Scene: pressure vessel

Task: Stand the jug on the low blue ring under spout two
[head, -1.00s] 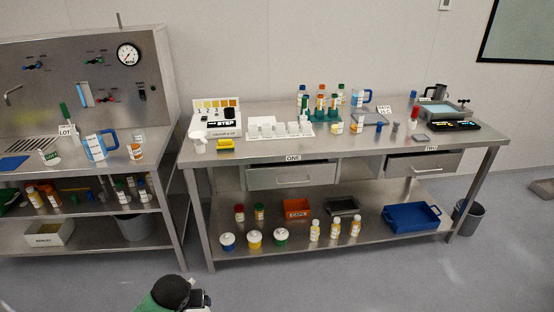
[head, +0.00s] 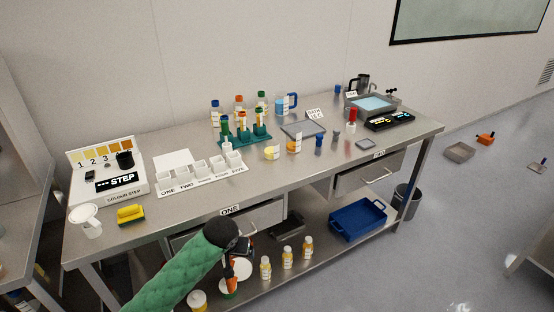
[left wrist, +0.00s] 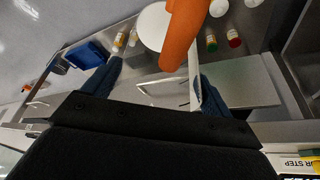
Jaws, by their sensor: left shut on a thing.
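A clear jug with a blue handle (head: 283,104) stands upright at the back of the steel table, behind the green rack. The larger blue jug, the spouts and the blue ring are not in view now. My left gripper (head: 236,262) is low at the table's front, by the lower shelf and away from the jug. My right gripper is not in view.
The steel table (head: 190,205) carries a green rack (head: 245,136), white bins (head: 205,172), bottles and a grey tray (head: 303,130). A blue crate (head: 357,219) and small bottles sit on its shelf. Loose trays lie on the floor at right.

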